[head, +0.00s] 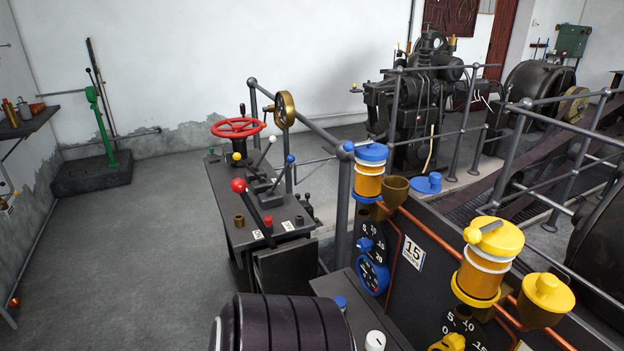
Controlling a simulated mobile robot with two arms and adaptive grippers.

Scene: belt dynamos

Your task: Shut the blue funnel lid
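The blue funnel lid (427,184), a round disc with a small knob on top, is to the right of the brass funnel (394,191). The funnel's mouth shows uncovered, so the lid is off to its side. The funnel stands right beside an amber oiler with a blue cap (371,154), on a copper pipe along the dark panel.
A yellow-capped oiler (480,270) and a yellow-lidded funnel (547,291) stand nearer at the right. Grey railings (345,205) rise close to the blue oiler. A lever console (250,200) with a red wheel stands left. Floor at the left is clear.

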